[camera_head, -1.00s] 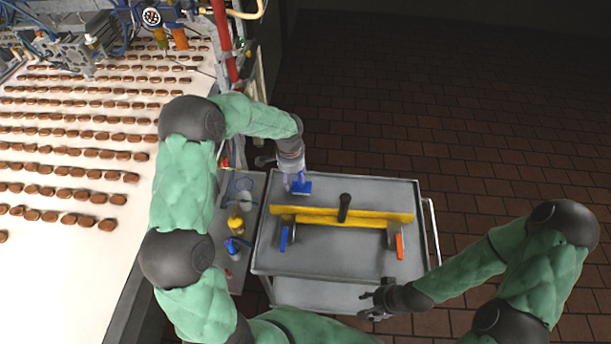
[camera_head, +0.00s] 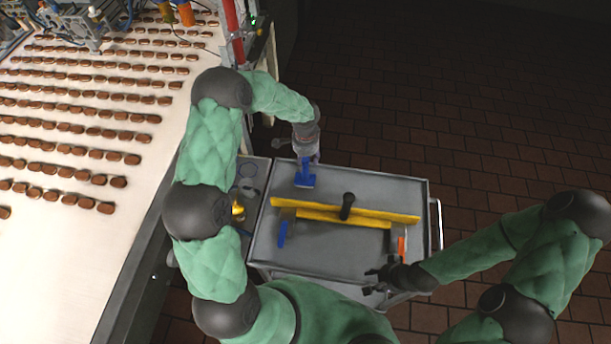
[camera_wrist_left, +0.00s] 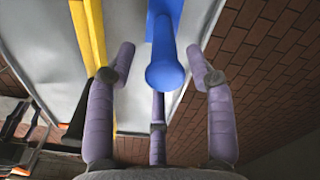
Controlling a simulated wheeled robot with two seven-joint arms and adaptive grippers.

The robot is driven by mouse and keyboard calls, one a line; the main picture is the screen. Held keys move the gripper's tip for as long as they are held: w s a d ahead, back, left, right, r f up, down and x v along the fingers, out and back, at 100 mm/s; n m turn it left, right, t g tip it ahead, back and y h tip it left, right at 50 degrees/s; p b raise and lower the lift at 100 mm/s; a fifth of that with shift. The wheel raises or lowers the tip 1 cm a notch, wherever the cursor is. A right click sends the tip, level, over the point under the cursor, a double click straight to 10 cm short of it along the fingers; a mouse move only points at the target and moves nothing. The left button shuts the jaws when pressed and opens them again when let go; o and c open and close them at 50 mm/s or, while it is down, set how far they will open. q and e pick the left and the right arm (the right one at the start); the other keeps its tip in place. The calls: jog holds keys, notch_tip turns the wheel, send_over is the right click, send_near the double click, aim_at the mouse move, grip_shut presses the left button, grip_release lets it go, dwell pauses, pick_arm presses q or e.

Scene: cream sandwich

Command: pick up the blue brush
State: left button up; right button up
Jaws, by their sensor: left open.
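The blue brush (camera_head: 305,181) lies near the back left corner of the grey cart top. My left gripper (camera_head: 309,158) is open at the far end of its handle. In the left wrist view, the brush handle (camera_wrist_left: 166,50) points toward my left gripper (camera_wrist_left: 160,75), its rounded end between the spread purple fingers. I see no finger closed on it, and cannot tell whether one touches it. My right gripper (camera_head: 372,279) is at the cart's front edge, fingers apart and empty.
A yellow bar (camera_head: 380,216) with a black knob (camera_head: 347,206) lies across the cart (camera_head: 340,262). Tools with a blue handle (camera_head: 282,234) and an orange handle (camera_head: 401,246) lie in front. A conveyor (camera_head: 60,250) with rows of brown sandwiches is on the left.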

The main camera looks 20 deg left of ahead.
aim_at(305, 167)
pick_arm(q)
jog(key=shift+w+a+f+p, duration=0.1)
jog(key=shift+f+p, duration=0.1)
jog(key=shift+f, duration=1.1)
jog(key=shift+w+a+f+p, duration=0.1)
jog(key=shift+f+p, duration=0.05)
jog(key=shift+f, duration=1.15)
jog(key=shift+c, duration=0.3)
grip_shut()
